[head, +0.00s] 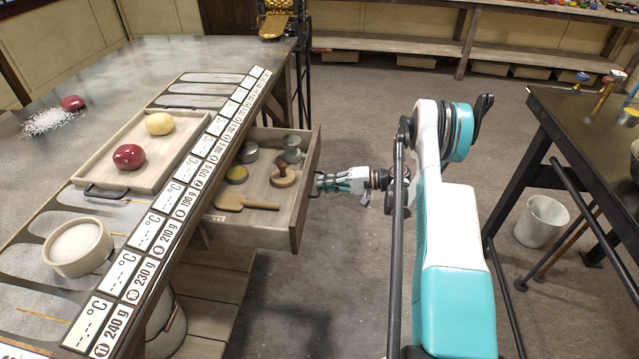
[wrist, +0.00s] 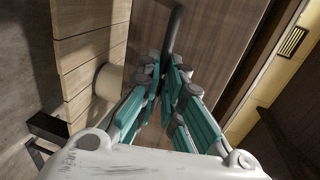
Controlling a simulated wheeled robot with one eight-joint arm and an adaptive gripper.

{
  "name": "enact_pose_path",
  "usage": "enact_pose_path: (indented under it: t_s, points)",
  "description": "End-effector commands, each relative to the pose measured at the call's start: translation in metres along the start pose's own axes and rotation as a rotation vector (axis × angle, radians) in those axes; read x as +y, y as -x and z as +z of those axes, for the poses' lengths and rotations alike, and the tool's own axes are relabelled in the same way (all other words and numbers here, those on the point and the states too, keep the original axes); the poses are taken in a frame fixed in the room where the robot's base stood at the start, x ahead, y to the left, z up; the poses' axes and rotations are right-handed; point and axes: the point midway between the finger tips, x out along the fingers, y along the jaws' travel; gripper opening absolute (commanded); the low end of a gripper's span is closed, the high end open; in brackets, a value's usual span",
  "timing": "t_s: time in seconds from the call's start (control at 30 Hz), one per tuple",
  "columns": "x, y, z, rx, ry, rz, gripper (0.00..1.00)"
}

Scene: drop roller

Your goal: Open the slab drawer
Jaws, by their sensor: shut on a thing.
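The slab drawer (head: 288,222) is pulled out from under the metal-topped table in the head view. Inside it are a wooden paddle (head: 246,203), a wooden stamp-like tool (head: 283,178) and several small round tins. My gripper (head: 322,183) is at the outer face of the drawer front. In the wrist view my gripper (wrist: 165,92) has its teal-padded fingers closed together around the dark curved drawer handle (wrist: 174,35). The wooden drawer front (wrist: 215,50) fills much of that view. The handle's grasped part is hidden between the fingers.
A wooden tray (head: 180,160) with a red and a yellow ball stands on the table beside a bowl of white grains (head: 77,247). A dark table (head: 590,130) and a white bucket (head: 541,221) are at the right. Open floor lies between.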

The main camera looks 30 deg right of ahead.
Motion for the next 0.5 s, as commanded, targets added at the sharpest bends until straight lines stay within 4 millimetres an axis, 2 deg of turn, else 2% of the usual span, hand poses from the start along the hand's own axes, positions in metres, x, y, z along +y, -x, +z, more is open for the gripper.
enact_pose_path:
  t_s: [0.3, 0.33, 0.4, 0.5]
  points:
    - [0.0007, 0.0002, 0.0003, -0.001, 0.000, 0.001, 0.00]
    - [0.0007, 0.0002, 0.0003, -0.001, 0.000, 0.001, 0.14]
    - [0.0007, 0.0001, 0.0003, -0.001, 0.000, 0.001, 0.28]
    - [0.0005, 0.0002, 0.0002, -0.001, 0.000, 0.001, 0.28]
